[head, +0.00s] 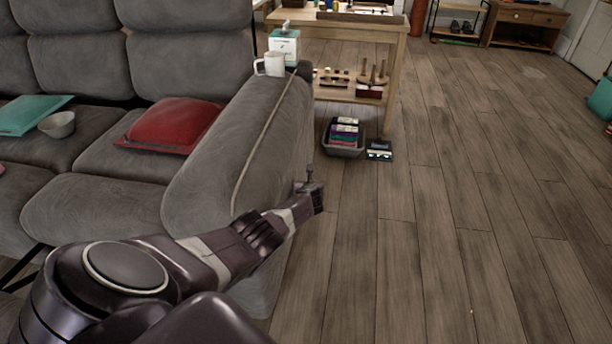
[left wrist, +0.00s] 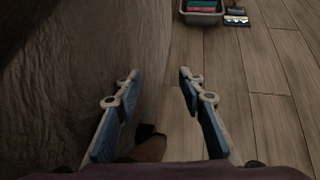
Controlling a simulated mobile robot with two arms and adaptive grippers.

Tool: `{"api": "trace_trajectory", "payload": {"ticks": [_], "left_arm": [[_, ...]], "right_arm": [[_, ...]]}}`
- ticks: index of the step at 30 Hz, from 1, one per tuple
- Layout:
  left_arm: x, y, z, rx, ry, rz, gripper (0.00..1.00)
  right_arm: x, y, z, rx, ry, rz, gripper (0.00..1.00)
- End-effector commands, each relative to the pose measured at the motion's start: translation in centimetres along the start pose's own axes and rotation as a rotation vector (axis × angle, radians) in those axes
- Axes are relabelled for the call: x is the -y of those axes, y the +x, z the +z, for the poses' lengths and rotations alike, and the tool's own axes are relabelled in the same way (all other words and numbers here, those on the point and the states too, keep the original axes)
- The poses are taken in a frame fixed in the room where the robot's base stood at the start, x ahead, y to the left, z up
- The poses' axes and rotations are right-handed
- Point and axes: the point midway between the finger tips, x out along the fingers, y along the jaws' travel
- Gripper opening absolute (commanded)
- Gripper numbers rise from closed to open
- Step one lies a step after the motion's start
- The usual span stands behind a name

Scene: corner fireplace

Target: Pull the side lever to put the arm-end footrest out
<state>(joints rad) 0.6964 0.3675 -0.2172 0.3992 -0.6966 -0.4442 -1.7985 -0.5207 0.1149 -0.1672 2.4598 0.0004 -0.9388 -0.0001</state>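The grey sofa (head: 215,150) stands at the left in the head view; its near arm-end faces the open floor. My left gripper (head: 312,190) is beside the outer side of that arm-end. In the left wrist view my left gripper (left wrist: 159,74) is open, with a clear gap between its fingers and the sofa's side (left wrist: 70,70) close on the left. A small brown piece with a dark end (left wrist: 150,147) shows low between the fingers; I cannot tell whether it is the side lever. No footrest shows extended. My right gripper is not in view.
A white mug (head: 272,64) stands on the sofa arm. A red cushion (head: 175,124) and a bowl (head: 57,125) are on the seats. A wooden table (head: 395,85) stands behind, with a grey bin (head: 343,143) on the floor before it.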

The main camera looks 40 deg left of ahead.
Motion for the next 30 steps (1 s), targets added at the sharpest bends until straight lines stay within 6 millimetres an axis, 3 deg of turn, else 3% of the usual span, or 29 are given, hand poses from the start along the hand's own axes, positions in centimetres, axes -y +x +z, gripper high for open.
{"api": "trace_trajectory", "payload": {"ticks": [17,30], "left_arm": [[0.0,-3.3,0.0,0.001,-0.001,-0.004,0.36],[0.0,-8.1,0.0,0.001,0.000,-0.004,0.36]], "right_arm": [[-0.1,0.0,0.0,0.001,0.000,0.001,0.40],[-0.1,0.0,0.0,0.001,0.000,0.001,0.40]]}}
